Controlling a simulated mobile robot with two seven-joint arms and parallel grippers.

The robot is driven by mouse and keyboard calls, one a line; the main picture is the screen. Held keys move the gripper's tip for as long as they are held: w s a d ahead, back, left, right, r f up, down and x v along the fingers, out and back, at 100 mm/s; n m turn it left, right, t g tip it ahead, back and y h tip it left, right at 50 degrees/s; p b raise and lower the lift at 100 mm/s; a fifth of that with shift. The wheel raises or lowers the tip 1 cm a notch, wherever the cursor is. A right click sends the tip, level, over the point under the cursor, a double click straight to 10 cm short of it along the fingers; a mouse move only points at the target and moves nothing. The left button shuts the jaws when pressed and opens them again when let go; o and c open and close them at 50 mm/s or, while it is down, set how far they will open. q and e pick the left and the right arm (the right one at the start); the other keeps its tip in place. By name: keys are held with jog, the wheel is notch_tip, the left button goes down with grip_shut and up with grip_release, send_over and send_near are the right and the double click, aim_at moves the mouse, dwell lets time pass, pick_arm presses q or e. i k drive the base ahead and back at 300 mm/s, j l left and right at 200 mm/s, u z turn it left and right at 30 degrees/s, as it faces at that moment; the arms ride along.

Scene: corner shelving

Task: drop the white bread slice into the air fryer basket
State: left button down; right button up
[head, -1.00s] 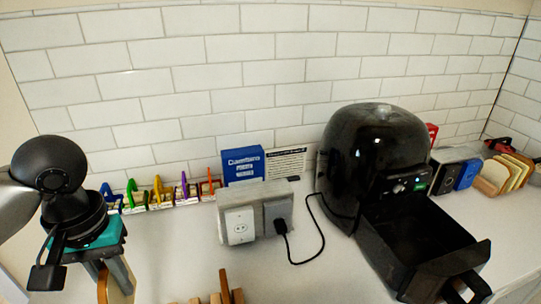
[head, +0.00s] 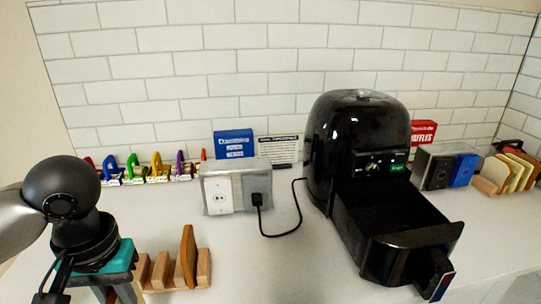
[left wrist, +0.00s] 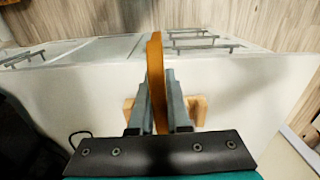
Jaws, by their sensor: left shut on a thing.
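My left gripper (left wrist: 157,100) is shut on a bread slice (left wrist: 156,62), seen edge-on with its orange-brown crust upright between the fingers. The colour of its faces cannot be told in the left wrist view. In the head view the left gripper (head: 118,290) is at the lower left, its fingertips and the slice mostly cut off or hidden. The black air fryer (head: 356,140) stands at the back right. Its basket (head: 445,232) is pulled out toward the front and looks empty. The gripper is well left of the basket. My right gripper is not in view.
A wooden rack (head: 203,268) with one brown upright slice (head: 188,257) stands just right of the left gripper. An outlet box (head: 218,192) with a plugged cord is between rack and fryer. More slices (head: 496,172) stand at far right. The counter before the fryer is clear.

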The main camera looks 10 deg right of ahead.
aim_at(374, 234)
jog(key=k+l+z, duration=0.1)
jog(key=z, duration=0.35)
jog(key=k+l+z, duration=0.1)
jog(key=l+z, duration=0.2)
jog(key=z, duration=0.15)
